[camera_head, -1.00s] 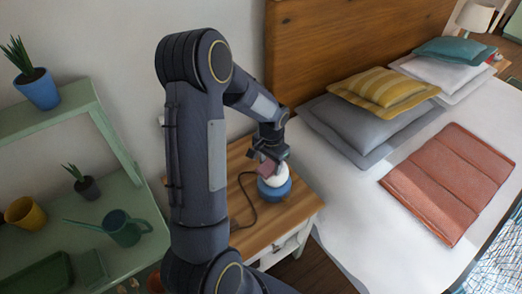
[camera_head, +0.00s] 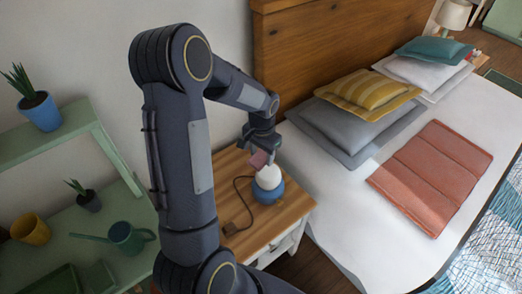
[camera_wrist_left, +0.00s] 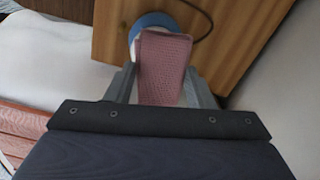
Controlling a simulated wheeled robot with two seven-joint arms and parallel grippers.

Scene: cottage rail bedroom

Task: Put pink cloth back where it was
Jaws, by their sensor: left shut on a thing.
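The pink cloth (camera_head: 261,159) is a small folded piece. It also shows in the left wrist view (camera_wrist_left: 163,68) between the two fingers. My left gripper (camera_head: 258,150) is shut on it and holds it above the nightstand (camera_head: 285,214), close to a round lamp (camera_head: 269,178) with a white top and blue base. In the left wrist view the cloth hides most of the lamp, and only part of its blue rim (camera_wrist_left: 152,20) shows. I cannot tell whether the cloth touches the lamp. My right gripper is not in view.
A dark cord (camera_head: 237,201) lies on the nightstand. The bed (camera_head: 345,215) with pillows and an orange folded blanket (camera_head: 432,177) is at the right. A green shelf (camera_head: 62,140) with plants and a watering can (camera_head: 126,238) is at the left. The wooden headboard (camera_head: 315,45) is behind.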

